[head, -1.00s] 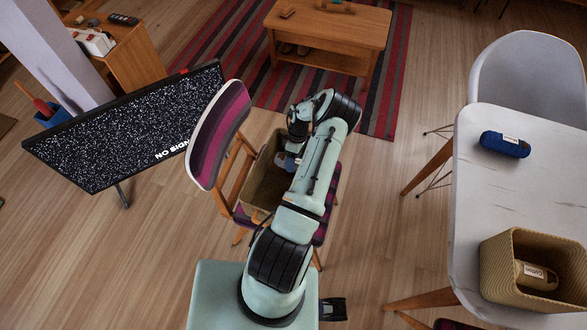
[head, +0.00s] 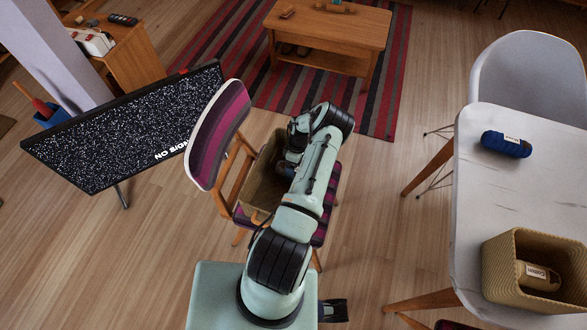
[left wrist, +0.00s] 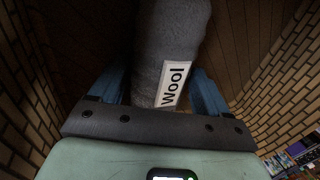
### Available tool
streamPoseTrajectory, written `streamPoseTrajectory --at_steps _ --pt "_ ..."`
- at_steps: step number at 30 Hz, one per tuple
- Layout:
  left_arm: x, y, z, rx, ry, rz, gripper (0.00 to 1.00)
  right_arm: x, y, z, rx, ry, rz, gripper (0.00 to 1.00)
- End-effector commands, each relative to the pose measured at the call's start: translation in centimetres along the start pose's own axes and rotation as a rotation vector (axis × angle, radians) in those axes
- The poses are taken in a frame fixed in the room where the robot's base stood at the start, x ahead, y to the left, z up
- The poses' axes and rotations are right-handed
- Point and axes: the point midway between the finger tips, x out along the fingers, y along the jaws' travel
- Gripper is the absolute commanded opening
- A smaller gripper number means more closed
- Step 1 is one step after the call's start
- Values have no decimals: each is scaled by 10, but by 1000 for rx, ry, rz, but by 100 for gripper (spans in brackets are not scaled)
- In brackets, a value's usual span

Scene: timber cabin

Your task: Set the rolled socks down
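The grey rolled socks (left wrist: 172,45), labelled "Wool", lie between the two blue fingers of my left gripper (left wrist: 158,84) in the left wrist view. The fingers press close along both sides, and the gripper looks shut on them. In the head view my left gripper (head: 291,160) is down inside the woven basket (head: 262,190), which stands on a chair. My own arm hides much of the basket and nearly all of the socks. The basket's woven walls rise on both sides in the wrist view. Whether the socks touch its bottom is unclear. My right gripper is not in view.
The chair (head: 218,135) has a striped back beside the basket. A screen (head: 120,125) stands to the left. On the white table (head: 480,200) at right are a blue roll (head: 506,144) and another basket (head: 500,270) holding a tan roll (head: 541,277). A low wooden table (head: 330,28) stands behind.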

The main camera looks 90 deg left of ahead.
Motion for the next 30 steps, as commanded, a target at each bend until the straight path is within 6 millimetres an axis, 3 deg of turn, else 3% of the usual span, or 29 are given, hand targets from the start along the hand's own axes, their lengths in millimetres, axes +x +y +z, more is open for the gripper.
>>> streamPoseTrajectory --at_steps 13,24,30 --pt "-8 0 0 0 0 3 84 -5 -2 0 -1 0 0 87" --pt "-83 0 0 1 0 4 84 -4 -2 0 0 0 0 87" --pt "-113 0 0 0 1 2 84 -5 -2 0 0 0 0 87"
